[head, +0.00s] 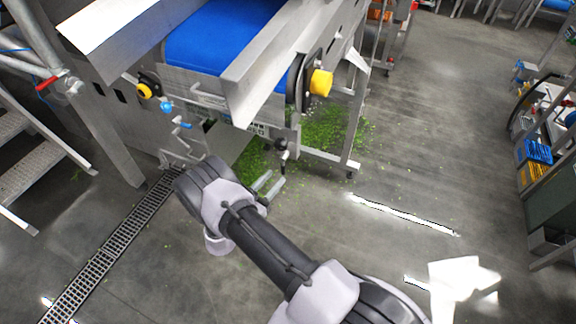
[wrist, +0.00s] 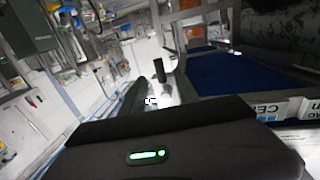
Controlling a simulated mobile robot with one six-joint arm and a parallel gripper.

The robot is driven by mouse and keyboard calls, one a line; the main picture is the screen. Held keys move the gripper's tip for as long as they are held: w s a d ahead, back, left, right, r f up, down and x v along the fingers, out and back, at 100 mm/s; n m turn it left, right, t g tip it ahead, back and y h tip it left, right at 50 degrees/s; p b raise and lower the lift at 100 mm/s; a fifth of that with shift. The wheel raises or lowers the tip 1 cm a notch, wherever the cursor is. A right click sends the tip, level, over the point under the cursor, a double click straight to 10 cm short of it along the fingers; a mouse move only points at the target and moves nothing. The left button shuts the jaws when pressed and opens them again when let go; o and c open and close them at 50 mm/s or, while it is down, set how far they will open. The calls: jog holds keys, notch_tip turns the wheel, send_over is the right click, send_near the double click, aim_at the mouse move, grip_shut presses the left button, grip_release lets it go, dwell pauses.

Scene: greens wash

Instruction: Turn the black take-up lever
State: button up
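The black take-up lever (head: 282,147) hangs below the right front corner of the blue-belt conveyor, near the frame leg. My gripper (head: 269,185) is just below and in front of it in the head view. Its two pale fingers stand apart with nothing between them. The fingers look clear of the lever, but the exact depth gap is hard to tell. In the wrist view a dark upright cylinder (wrist: 159,70) shows past the gripper body; I cannot tell whether it is part of the lever. The fingertips are not clear in that view.
The blue belt (head: 222,38) and its steel guard (head: 262,75) overhang the area. A conveyor leg (head: 354,130) stands right of the lever. Green scraps (head: 325,130) lie beneath. Open floor lies to the right.

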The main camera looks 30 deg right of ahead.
aim_at(284, 164)
jog(key=b+x, duration=0.2)
jog(key=x, duration=0.7)
jog(key=shift+d, duration=0.15)
grip_shut()
dwell(1.0)
